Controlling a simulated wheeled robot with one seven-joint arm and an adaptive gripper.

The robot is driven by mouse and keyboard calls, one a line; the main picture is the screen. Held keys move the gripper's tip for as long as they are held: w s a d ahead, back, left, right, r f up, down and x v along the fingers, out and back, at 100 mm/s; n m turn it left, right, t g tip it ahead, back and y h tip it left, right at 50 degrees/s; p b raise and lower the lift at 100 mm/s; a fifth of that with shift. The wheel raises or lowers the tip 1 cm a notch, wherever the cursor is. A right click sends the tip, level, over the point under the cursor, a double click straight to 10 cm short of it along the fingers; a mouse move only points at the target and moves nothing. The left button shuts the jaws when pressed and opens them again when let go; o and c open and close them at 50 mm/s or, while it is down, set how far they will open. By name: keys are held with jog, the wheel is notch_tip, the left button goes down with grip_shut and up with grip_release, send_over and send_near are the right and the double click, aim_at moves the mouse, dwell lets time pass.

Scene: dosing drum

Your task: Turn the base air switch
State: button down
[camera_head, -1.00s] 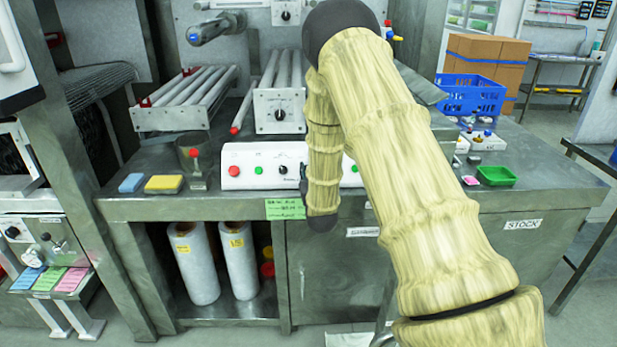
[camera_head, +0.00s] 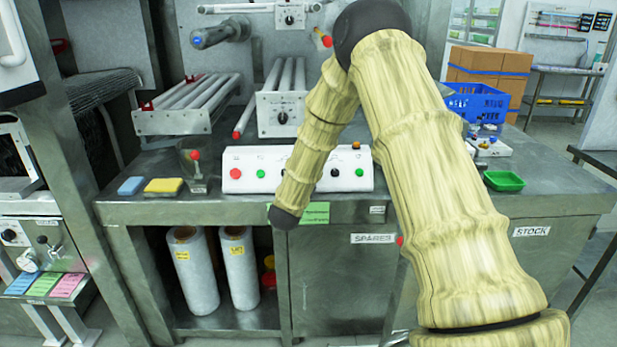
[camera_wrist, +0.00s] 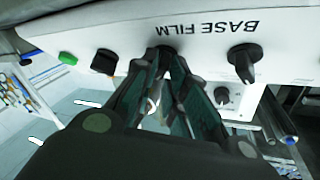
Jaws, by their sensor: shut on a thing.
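The white control panel marked BASE FILM fills the top of the wrist view (camera_wrist: 200,28), upside down. My gripper (camera_wrist: 166,62) is at the panel face, with its dark fingers closed around a small black switch (camera_wrist: 165,52). The fingers hide most of that switch, and its own label is not readable. A larger black knob (camera_wrist: 244,63) sits to its right in the wrist view. A square black control (camera_wrist: 104,61) and a green button (camera_wrist: 67,58) are to its left. In the head view, my arm hides the gripper and the middle of the white control box (camera_head: 245,184).
A yellow sponge (camera_head: 163,185) and a blue sponge (camera_head: 131,185) lie on the counter at left. A green tray (camera_head: 503,181) and a blue crate (camera_head: 475,102) are at right. Metal rollers (camera_head: 285,85) stand behind the box. White rolls (camera_head: 195,270) stand below the counter.

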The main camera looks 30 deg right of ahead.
jog(key=shift+w+d+r+m, duration=0.2)
jog(key=shift+r+m, duration=0.1)
jog(key=shift+r, duration=0.15)
jog(key=c, duration=1.5)
grip_release()
jog(key=shift+h, duration=0.3)
jog(key=shift+c, duration=0.2)
jog(key=shift+f, duration=0.2)
jog(key=shift+a+f, duration=0.1)
jog(key=shift+f, duration=0.25)
jog(key=v, duration=1.1)
jog(key=shift+s+a+r, duration=0.2)
jog(key=shift+s+a, duration=0.1)
